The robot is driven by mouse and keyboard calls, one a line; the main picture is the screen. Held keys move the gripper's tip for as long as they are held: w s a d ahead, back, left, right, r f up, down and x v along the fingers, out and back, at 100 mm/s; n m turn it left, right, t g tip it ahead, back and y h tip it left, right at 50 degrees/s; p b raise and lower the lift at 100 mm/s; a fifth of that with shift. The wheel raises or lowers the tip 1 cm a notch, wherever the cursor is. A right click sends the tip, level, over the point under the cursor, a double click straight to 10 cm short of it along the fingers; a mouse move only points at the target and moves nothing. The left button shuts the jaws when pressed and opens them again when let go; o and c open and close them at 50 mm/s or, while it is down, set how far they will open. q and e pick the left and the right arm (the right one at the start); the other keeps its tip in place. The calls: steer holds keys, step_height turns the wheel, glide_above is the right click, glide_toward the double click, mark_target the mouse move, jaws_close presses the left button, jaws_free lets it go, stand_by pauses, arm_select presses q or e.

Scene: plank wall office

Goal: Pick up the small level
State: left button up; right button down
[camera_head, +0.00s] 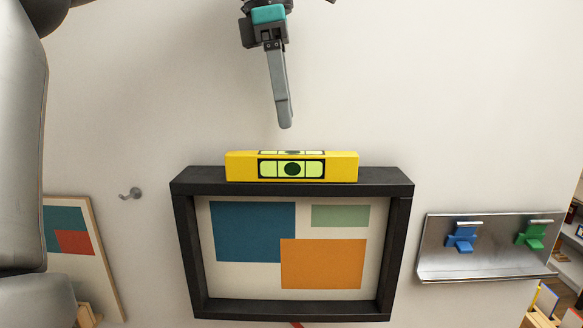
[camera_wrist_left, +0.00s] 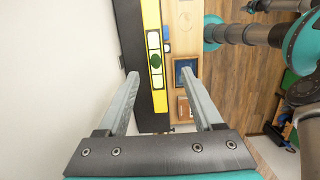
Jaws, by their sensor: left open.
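The small level (camera_head: 243,167) is a yellow bar with a dark-edged, light green vial window. It lies along the top of a black picture frame (camera_head: 403,235) on the wall. My left gripper (camera_head: 284,122) is above the level, apart from it, its fingers pointing down. In the left wrist view, the open fingers (camera_wrist_left: 160,73) show a clear gap with nothing held. The level (camera_wrist_left: 157,85) runs lengthwise through the view beyond the fingertips, between them in the picture. I do not see my right gripper.
A metal wall tray (camera_head: 485,265) with a blue clip (camera_head: 461,238) and a green clip (camera_head: 532,234) is at right. A hook (camera_head: 131,193) and a second picture (camera_head: 80,250) are at left. The wall above the frame is bare.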

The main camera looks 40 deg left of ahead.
mark_target(291, 153)
arm_select(q)
steer(key=f, duration=0.5)
steer(key=w+f, duration=0.1)
steer(key=f, duration=0.2)
steer(key=shift+w+d, duration=0.1)
steer(key=shift+d, duration=0.05)
jaws_close()
stand_by(0.4)
